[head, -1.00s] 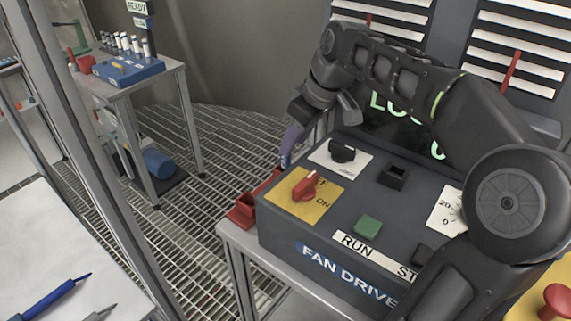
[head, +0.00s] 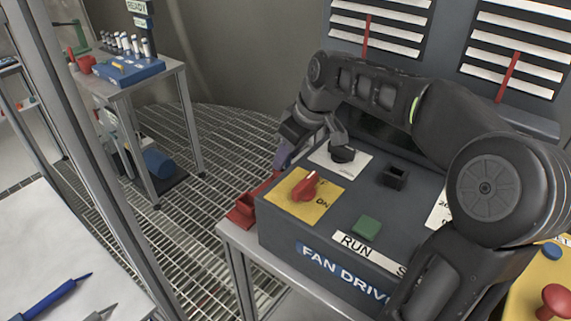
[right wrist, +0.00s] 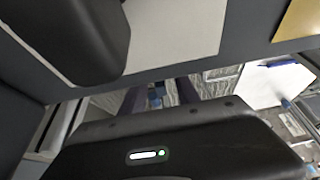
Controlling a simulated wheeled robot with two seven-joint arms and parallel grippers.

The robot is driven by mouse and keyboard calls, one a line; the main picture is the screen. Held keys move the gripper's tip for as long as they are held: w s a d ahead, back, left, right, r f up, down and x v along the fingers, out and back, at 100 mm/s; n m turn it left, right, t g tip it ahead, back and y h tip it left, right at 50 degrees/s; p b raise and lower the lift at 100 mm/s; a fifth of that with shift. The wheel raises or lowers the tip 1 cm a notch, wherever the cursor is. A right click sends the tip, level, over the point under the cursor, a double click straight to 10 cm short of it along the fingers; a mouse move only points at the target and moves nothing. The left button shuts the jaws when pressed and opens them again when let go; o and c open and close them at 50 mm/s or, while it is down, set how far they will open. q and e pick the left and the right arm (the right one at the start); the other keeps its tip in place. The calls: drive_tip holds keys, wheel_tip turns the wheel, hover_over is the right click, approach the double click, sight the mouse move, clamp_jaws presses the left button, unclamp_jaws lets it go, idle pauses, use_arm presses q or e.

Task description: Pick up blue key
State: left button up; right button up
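A small blue thing (right wrist: 155,96), likely the blue key, shows between the two fingers in the right wrist view. Most of it is hidden by my gripper's body. In the head view I cannot make it out, as the gripper covers that spot. My right gripper (head: 279,161) points down at the far left corner of the fan drive box, beside the red tray (head: 242,213). In the right wrist view its purple-grey fingers (right wrist: 159,94) stand apart, with gaps beside the blue thing. My left gripper is not in view.
The grey fan drive box (head: 334,205) has a black knob (head: 342,154), a red knob (head: 306,186) and a green button (head: 366,228) close to my right arm. A white table (head: 50,250) with a blue pen (head: 52,296) lies at left. A metal post stands between.

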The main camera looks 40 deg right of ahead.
idle(0.3)
clamp_jaws()
idle(0.5)
